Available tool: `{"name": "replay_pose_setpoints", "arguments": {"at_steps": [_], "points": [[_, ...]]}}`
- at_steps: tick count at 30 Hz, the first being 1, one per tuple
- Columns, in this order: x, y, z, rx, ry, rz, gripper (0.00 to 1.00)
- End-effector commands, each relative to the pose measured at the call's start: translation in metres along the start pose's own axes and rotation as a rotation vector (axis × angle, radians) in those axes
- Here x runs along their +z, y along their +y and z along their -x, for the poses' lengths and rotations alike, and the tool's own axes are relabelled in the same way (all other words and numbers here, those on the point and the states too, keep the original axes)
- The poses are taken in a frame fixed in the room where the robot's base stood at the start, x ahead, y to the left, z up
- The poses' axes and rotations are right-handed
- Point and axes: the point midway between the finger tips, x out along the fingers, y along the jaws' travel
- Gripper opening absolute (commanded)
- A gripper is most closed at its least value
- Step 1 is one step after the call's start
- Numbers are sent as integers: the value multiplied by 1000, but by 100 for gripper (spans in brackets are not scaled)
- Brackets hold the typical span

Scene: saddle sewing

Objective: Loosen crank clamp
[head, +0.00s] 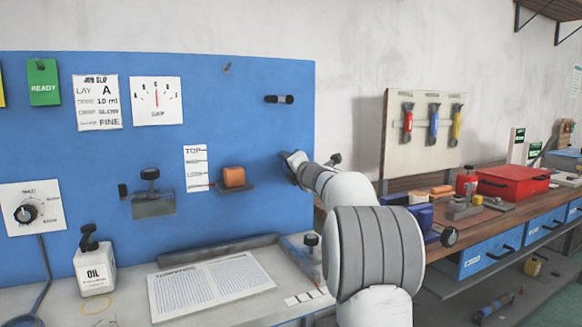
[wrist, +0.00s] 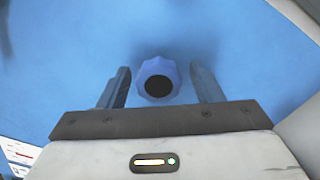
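A blue faceted knob with a dark round centre (wrist: 158,82) faces my wrist camera against a blue surface. I cannot tell for sure if it is the crank clamp. My gripper (wrist: 160,88) is open, with one finger on each side of the knob and a narrow gap showing on both sides. In the head view my gripper (head: 292,165) is at the right part of the blue panel (head: 270,130), and the knob is hidden there. A dial card (head: 156,101) on the panel has its needle pointing up.
An orange block (head: 233,177) sits on a small ledge left of my gripper, beside a marked strip (head: 198,168). A black-knobbed metal fixture (head: 153,204) is further left. An oil bottle (head: 94,265) and a printed sheet (head: 212,285) are below. A red toolbox (head: 512,182) stands on the right bench.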

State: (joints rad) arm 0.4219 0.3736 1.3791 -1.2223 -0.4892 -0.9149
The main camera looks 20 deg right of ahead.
Motion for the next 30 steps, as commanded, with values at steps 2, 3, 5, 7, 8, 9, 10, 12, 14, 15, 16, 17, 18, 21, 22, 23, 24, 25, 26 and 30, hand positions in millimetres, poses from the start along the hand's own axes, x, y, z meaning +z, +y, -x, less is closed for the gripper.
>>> {"name": "replay_pose_setpoints", "arguments": {"at_steps": [2,3,5,7,8,9,10,12,14,15,16,17,18,21,22,23,24,25,26,30], "points": [[0,0,0,0,-1,0,61],[0,0,0,1,-1,0,61],[1,1,0,1,-1,0,61],[1,1,1,1,-1,0,61],[1,1,2,1,-2,0,61],[1,1,4,1,-2,0,61],[1,1,7,1,-2,0,61],[1,1,15,1,-2,-1,61],[1,1,25,1,-3,-1,61],[1,0,32,0,-3,-1,61],[2,1,38,1,-4,0,61],[1,1,43,0,-3,0,61],[1,1,49,1,-2,1,61],[1,0,64,0,-3,0,61],[1,0,67,0,-3,0,61],[1,0,70,0,-2,-1,61],[0,0,73,1,-1,-1,61],[0,1,75,1,-1,0,61],[0,1,76,1,-1,0,61],[0,0,78,0,0,0,61]]}}
